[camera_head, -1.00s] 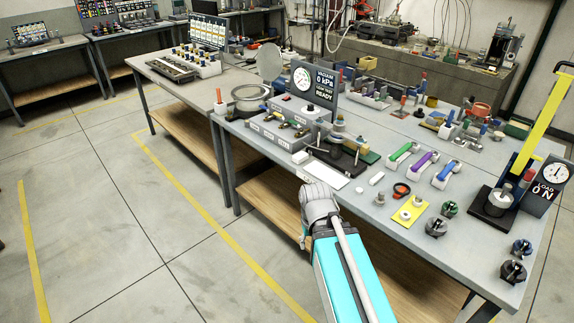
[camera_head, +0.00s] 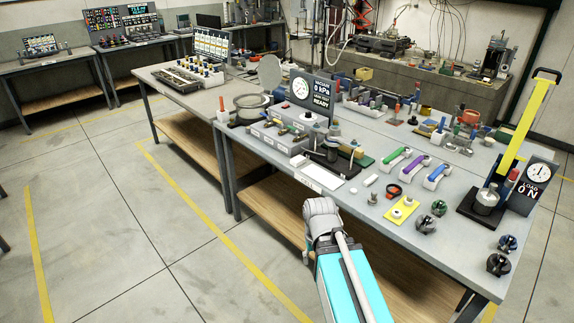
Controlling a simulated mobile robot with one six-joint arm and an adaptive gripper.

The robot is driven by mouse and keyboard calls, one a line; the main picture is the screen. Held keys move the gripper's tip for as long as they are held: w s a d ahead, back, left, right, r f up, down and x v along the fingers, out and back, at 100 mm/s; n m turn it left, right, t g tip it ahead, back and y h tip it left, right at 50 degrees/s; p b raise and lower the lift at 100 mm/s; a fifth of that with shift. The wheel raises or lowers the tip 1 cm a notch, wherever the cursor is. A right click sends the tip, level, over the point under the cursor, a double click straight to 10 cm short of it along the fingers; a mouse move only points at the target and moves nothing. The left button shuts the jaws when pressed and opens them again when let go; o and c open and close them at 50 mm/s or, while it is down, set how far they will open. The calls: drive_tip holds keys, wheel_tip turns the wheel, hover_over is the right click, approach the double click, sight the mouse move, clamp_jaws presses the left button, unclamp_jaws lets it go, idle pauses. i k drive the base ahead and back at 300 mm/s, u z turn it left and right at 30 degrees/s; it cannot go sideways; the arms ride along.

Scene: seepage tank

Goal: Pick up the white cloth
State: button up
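A flat white sheet (camera_head: 320,173) lies near the front edge of the workbench (camera_head: 262,152), just in front of a black-based fixture. It may be the white cloth, but at this size I cannot tell cloth from card or plate. A small white block (camera_head: 371,180) lies to its right. My arm reaches up from the bottom centre, and its grey joint is in front of the bench's front edge, below the sheet in the picture. My gripper itself does not show, so whether it is open or shut is hidden.
To the right stand a yellow plate (camera_head: 401,210), coloured-handled tools (camera_head: 396,158), dark knobs (camera_head: 426,224) and a load gauge (camera_head: 538,173). The floor left of the bench is clear.

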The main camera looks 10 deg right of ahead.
sight(297, 160)
drive_tip(key=z, duration=0.1)
drive_tip(key=i, duration=0.95)
drive_tip(key=u, duration=0.05)
